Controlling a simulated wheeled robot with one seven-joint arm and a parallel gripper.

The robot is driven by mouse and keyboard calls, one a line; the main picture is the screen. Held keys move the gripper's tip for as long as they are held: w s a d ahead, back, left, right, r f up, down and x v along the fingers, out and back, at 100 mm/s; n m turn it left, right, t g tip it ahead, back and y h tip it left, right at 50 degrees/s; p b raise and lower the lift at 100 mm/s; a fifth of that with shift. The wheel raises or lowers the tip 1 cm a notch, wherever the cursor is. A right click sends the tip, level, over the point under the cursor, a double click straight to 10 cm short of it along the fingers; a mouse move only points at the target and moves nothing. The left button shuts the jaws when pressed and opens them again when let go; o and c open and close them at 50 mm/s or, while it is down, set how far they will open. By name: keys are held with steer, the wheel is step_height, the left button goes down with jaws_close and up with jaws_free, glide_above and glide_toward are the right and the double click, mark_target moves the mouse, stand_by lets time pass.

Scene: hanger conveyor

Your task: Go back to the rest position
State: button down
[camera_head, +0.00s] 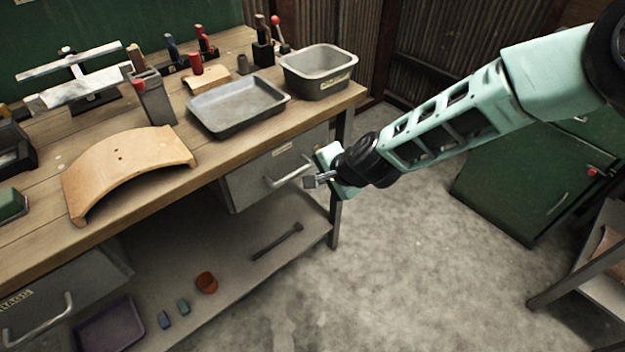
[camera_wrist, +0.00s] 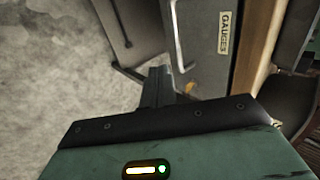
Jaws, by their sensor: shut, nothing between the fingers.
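My gripper (camera_head: 311,181) is at the end of my pale green arm, near the right front corner of the workbench (camera_head: 228,144). It is shut and empty, in front of the grey drawer (camera_head: 252,175) with a bar handle. From the head view I cannot tell whether it touches the drawer. In the wrist view my gripper's fingers (camera_wrist: 158,84) are together, and the drawer labelled GAUGES (camera_wrist: 212,62) lies beyond them. No object shows between the fingers.
A curved wooden piece (camera_head: 130,165), a shallow grey tray (camera_head: 238,125) and a deeper grey bin (camera_head: 318,88) stand on the bench. The lower shelf (camera_head: 235,262) holds several small items. Green cabinets (camera_head: 520,180) stand at the right. The concrete floor (camera_head: 400,260) between is clear.

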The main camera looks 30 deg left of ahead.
steer(key=v, duration=0.7)
steer(key=shift+b, duration=0.45)
